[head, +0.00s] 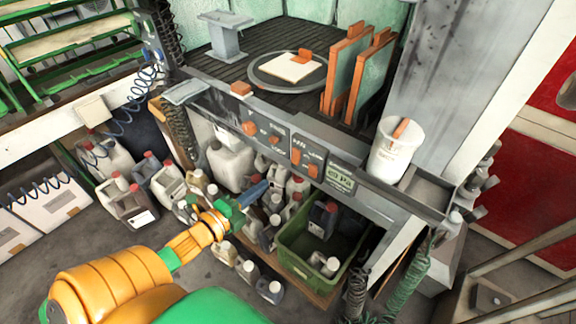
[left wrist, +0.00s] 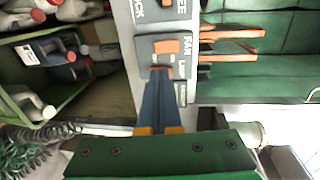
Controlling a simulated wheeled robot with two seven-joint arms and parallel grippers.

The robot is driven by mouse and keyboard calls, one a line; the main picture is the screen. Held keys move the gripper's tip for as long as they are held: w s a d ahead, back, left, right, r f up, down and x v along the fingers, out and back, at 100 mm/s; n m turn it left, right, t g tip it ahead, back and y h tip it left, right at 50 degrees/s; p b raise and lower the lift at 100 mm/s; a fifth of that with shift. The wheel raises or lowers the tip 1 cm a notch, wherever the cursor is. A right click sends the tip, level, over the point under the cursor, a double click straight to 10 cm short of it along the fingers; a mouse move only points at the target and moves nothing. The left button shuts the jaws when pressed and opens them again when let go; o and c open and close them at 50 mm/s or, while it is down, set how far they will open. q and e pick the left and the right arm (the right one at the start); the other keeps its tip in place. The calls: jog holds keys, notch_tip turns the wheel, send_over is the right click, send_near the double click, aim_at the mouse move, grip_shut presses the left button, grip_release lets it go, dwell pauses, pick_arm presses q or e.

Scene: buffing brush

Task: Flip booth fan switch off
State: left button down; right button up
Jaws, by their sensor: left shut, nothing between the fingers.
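The booth fan switch (head: 295,156) is an orange rocker on the grey control panel along the booth's front edge. In the left wrist view the fan switch (left wrist: 165,47) sits beside the label FAN. An orange lamp switch (head: 313,170) is just right of it in the head view. My left gripper (head: 262,188) is shut and empty, in front of and below the panel. In the left wrist view its blue-grey fingers (left wrist: 160,80) end near the lower orange switch and partly cover it; I cannot tell whether they touch. My right gripper is not in view.
Two more orange controls (head: 250,128) are farther left on the panel. A white cup (head: 396,148) stands on the ledge at right. Several jugs (head: 232,163) and a green crate (head: 290,262) sit below. Orange-edged panels (head: 345,65) and a round turntable (head: 262,72) are inside the booth.

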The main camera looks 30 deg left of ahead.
aim_at(295, 162)
pick_arm(q)
jog(key=w, duration=0.3)
jog(key=w+f, duration=0.1)
jog(key=w, duration=0.3)
jog(key=w+d, duration=0.1)
jog(key=w, duration=0.3)
jog(key=shift+w+f, duration=0.1)
jog(key=shift+f, duration=0.2)
